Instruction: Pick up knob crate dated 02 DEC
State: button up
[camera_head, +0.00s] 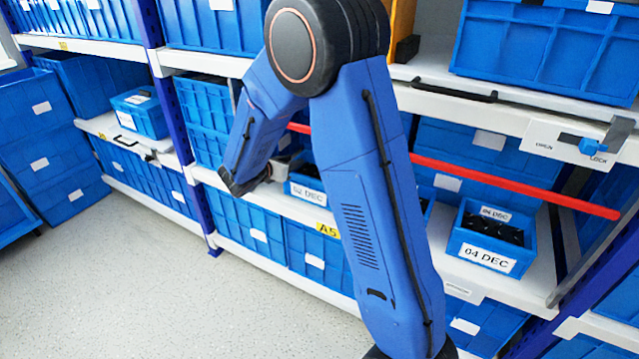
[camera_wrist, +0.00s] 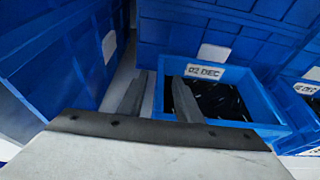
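The blue crate labelled 02 DEC (camera_wrist: 262,112) holds dark knobs in the wrist view. In the head view the crate (camera_head: 303,194) sits on the middle shelf, partly hidden by my arm. My gripper (camera_wrist: 160,90) is open. Its fingers appear on either side of the crate's left wall: the left one in the gap outside, the right one over the inside. I cannot tell whether either touches the wall. In the head view the gripper is mostly hidden behind my wrist.
A red bar (camera_head: 515,187) runs across the bay's front. A 04 DEC crate (camera_head: 490,238) stands to the right. An OPEN/LOCK panel with a blue handle (camera_head: 583,143) is at upper right. In the wrist view, another labelled crate (camera_wrist: 306,103) is at the right edge and a tall blue bin (camera_wrist: 60,65) at left.

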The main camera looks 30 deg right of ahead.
jog(key=x, duration=0.2)
jog(key=shift+w+d+f, duration=0.1)
jog(key=shift+w+d, duration=0.1)
jog(key=shift+d, duration=0.05)
grip_shut()
dwell(1.2)
